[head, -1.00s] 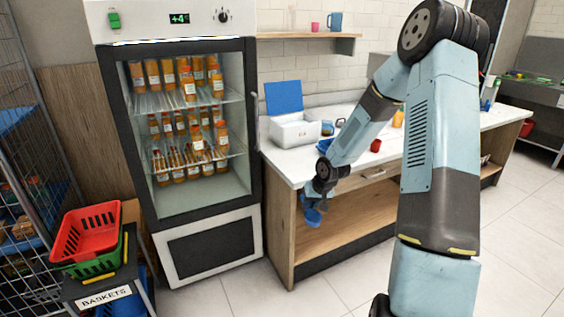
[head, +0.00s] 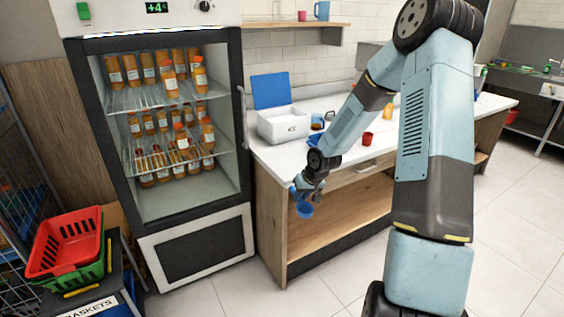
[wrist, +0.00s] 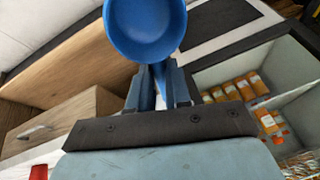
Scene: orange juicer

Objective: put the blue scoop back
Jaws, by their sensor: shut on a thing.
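The blue scoop (head: 304,209) hangs from my gripper (head: 297,190) in the head view, in front of the counter's left end and below its top. In the wrist view the scoop's round bowl (wrist: 146,28) is beyond the fingertips, and its handle lies between the two fingers of my gripper (wrist: 160,80). My gripper is shut on the handle. A white box (head: 283,124) with a raised blue lid (head: 271,90) stands on the counter's left end. Its inside is mostly hidden from the head camera.
A fridge (head: 170,140) with orange bottles stands to the left. On the counter (head: 268,158) are a red cup (head: 367,139) and a blue item (head: 313,141) partly hidden by my arm. Red and green baskets (head: 68,247) stand at lower left.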

